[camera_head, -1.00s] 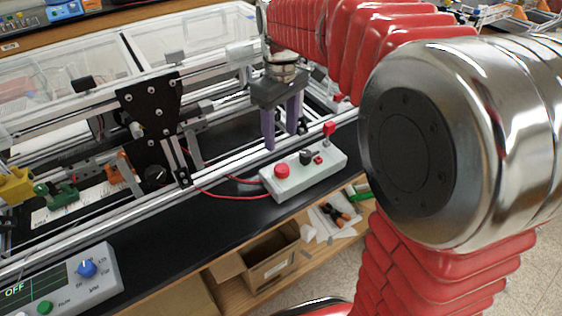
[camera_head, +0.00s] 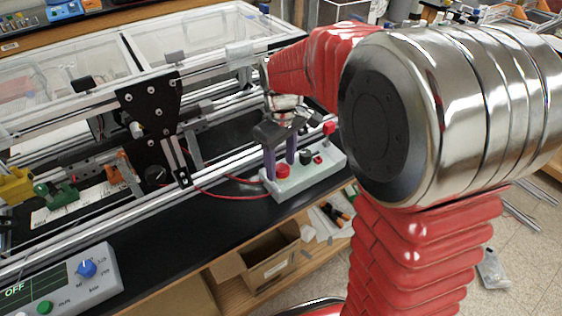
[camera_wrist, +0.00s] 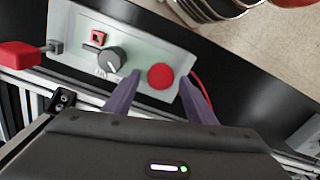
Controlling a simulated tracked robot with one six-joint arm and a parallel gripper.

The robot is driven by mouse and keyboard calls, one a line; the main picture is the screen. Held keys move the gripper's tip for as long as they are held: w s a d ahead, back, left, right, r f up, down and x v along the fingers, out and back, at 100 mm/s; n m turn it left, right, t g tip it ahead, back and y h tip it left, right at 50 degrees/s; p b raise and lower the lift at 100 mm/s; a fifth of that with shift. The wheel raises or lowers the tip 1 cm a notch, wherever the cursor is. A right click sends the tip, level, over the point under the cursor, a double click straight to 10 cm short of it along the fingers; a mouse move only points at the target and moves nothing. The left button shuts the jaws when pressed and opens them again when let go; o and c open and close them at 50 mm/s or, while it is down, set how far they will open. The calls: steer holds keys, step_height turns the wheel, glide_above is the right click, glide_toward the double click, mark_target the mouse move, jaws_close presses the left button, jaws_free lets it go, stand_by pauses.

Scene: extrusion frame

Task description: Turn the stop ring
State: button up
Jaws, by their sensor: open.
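The red round stop button (camera_head: 283,171) sits on the left end of a pale grey control box (camera_head: 318,169). In the wrist view the button (camera_wrist: 161,77) lies between my two purple fingertips. I cannot make out a separate ring on it. My gripper (camera_head: 281,162) points down over that end of the box and is open, with one finger on each side of the button. In the wrist view my gripper (camera_wrist: 160,79) shows gaps between the fingers and the button. How far the tips are above the box is unclear.
On the same box are a black knob (camera_wrist: 110,60), a small red square switch (camera_wrist: 98,38) and a red-capped lever (camera_wrist: 20,55). A red cable (camera_head: 225,194) leaves the box on the left. Aluminium rails (camera_head: 100,225) run behind it. An open cardboard box (camera_head: 270,258) stands below.

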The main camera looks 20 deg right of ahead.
steer(key=c, duration=1)
steer(key=shift+c, duration=0.2)
steer(key=shift+m, duration=0.5)
steer(key=m, duration=0.4)
steer(key=shift+d+m, duration=0.1)
steer(key=shift+m, duration=0.2)
steer(key=m, duration=0.4)
steer(key=shift+m, duration=0.3)
